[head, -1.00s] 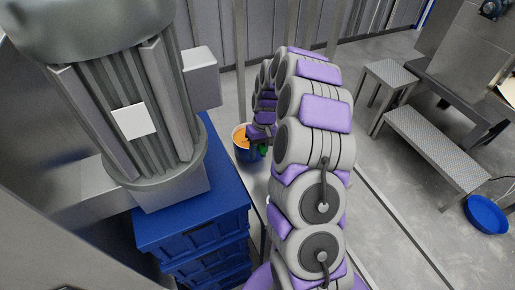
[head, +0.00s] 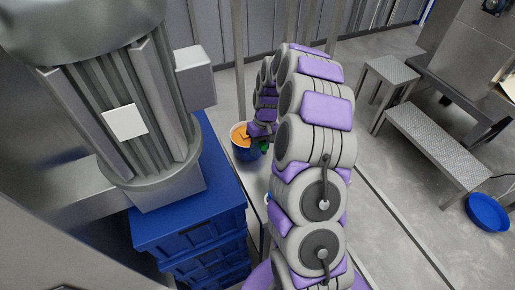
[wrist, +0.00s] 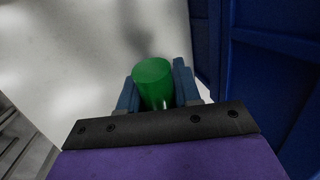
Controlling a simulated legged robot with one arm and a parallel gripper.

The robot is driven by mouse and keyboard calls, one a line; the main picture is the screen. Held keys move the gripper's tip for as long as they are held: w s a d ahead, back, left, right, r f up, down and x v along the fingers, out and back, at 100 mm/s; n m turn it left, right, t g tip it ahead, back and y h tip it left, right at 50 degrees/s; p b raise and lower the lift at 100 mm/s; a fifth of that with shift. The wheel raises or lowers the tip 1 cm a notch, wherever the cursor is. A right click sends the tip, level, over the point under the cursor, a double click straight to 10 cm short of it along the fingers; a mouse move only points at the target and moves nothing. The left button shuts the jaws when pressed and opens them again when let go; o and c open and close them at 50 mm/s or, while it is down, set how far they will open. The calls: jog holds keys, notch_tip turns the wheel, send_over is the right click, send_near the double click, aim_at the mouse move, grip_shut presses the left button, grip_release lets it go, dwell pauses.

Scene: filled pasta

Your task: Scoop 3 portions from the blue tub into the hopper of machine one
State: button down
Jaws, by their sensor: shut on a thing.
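The blue tub (head: 246,153) stands beyond the blue crates in the head view, with orange filling (head: 239,137) showing inside its rim. My gripper (head: 262,143) is at the tub's right side, partly hidden by my own arm. A small green part shows just below it. In the wrist view my gripper (wrist: 157,90) has its blue fingers shut on a green rounded piece (wrist: 154,78), which looks like the scoop's handle. The scoop's bowl cannot be made out. I cannot tell which part, if any, is machine one's hopper.
A large grey motor (head: 140,110) and stacked blue crates (head: 190,222) stand close on the left. Steel step benches (head: 436,145) and a blue bowl (head: 487,212) are on the right. Blue panels (wrist: 270,60) rise close beside my gripper in the wrist view.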

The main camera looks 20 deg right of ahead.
jog(key=shift+d+r, duration=0.2)
jog(key=shift+r, duration=0.4)
jog(key=shift+a+r+p, duration=0.25)
jog(key=shift+r, duration=0.25)
jog(key=shift+a+r+p, duration=0.2)
jog(key=shift+r, duration=0.9)
jog(key=shift+p+v, duration=0.7)
jog(key=shift+v, duration=0.75)
jog(key=shift+s+a+r+p, duration=0.1)
jog(key=shift+a+r+p, duration=0.1)
jog(key=shift+r, duration=0.45)
jog(key=shift+s+a+r+p, duration=0.1)
jog(key=shift+r+p, duration=0.1)
jog(key=shift+r, duration=0.5)
jog(key=shift+d, duration=0.1)
